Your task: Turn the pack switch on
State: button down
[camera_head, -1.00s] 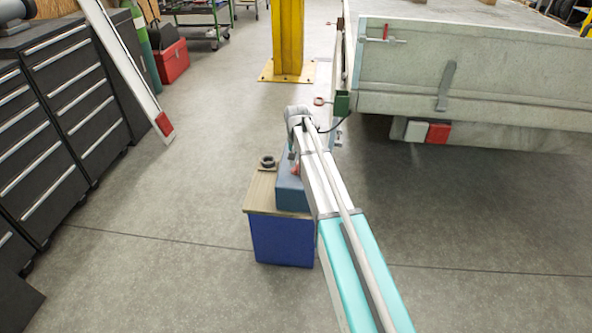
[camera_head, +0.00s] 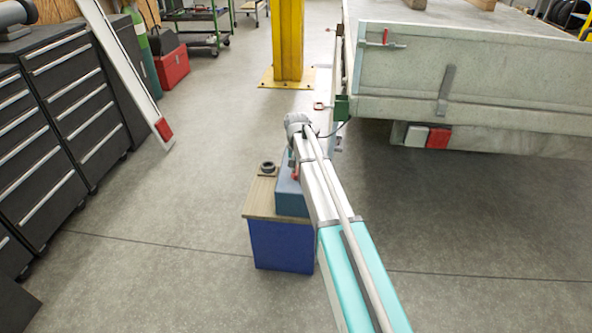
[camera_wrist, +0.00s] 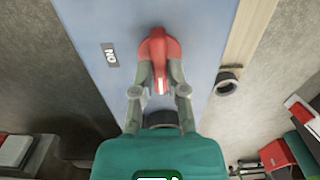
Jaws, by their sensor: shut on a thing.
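The pack (camera_wrist: 90,20) is a blue-grey box; in the head view the pack (camera_head: 292,202) sits on a wooden-topped blue stand, partly behind my arm. Its switch is a red knob (camera_wrist: 157,46) with a white mark pointing toward my gripper in the wrist view. A small plate reading "ON" (camera_wrist: 111,55) lies left of the knob, apart from the white mark's direction. My gripper (camera_wrist: 161,75) is shut on the red knob, one finger on each side. In the head view my arm hides the gripper, and only a bit of red shows beside it.
A dark ring-shaped item (camera_head: 267,167) lies on the stand's wooden top (camera_head: 258,198), beside the pack. The trailer (camera_head: 480,70) stands to the right, black drawer cabinets (camera_head: 60,100) to the left. A yellow post (camera_head: 288,40) rises behind. The floor between is clear.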

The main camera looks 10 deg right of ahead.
dwell(0.4)
jog(key=m, duration=0.5)
dwell(0.6)
